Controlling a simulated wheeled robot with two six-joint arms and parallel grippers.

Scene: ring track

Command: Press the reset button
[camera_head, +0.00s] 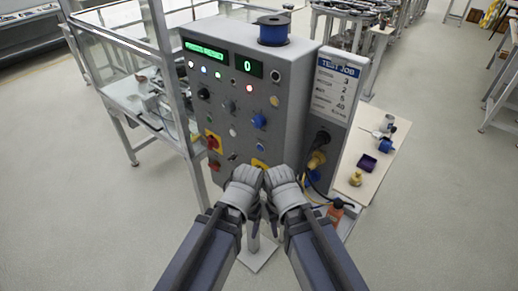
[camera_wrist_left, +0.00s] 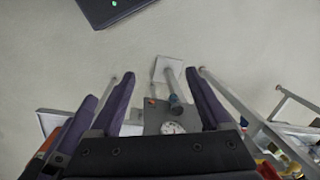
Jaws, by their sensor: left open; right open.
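A grey control panel (camera_head: 243,95) stands upright ahead of me in the head view, with several lamps, knobs and buttons on its front. I cannot read which is the reset button. My left gripper (camera_head: 246,184) and right gripper (camera_head: 281,184) are side by side in front of the panel's lower edge, below the blue buttons, and hide part of it. In the left wrist view my left gripper's fingers (camera_wrist_left: 153,100) are spread and empty.
A blue spool (camera_head: 273,31) rests on top of the panel. A side board (camera_head: 333,85) with a "TEST JOB" label and cables adjoins it at right. A wooden table (camera_head: 371,160) with small parts stands farther right. A framed bench (camera_head: 140,100) is at left.

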